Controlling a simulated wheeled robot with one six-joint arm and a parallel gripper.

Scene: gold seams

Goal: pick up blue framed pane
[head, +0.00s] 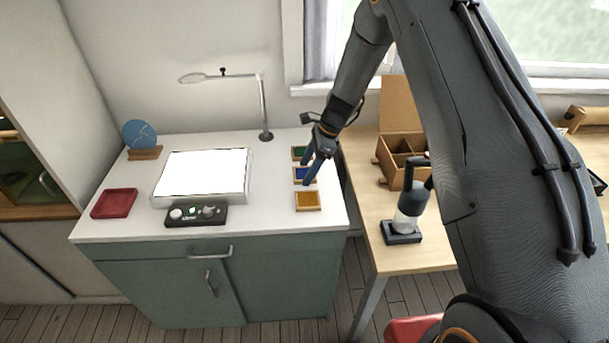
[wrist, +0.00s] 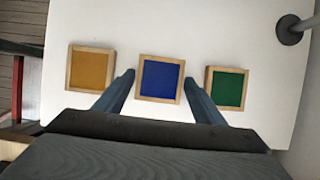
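The blue framed pane (wrist: 160,79) is a blue square in a light wooden frame. It lies on the white cabinet top between the amber and green panes. In the head view the blue framed pane (head: 304,175) is partly hidden by my gripper. My gripper (head: 313,173) points down over it. In the wrist view my gripper (wrist: 159,82) is open, with one finger on each side of the blue pane. I cannot tell how far above the surface the fingertips are. Nothing is held.
The amber pane (wrist: 91,68) and green pane (wrist: 226,89) lie close on either side. The lamp base (wrist: 291,29) stands nearby. On the cabinet top (head: 275,217) are a lit light panel (head: 247,190), a control box (head: 196,216) and a red tray (head: 114,203). A wooden table (head: 366,208) stands at right.

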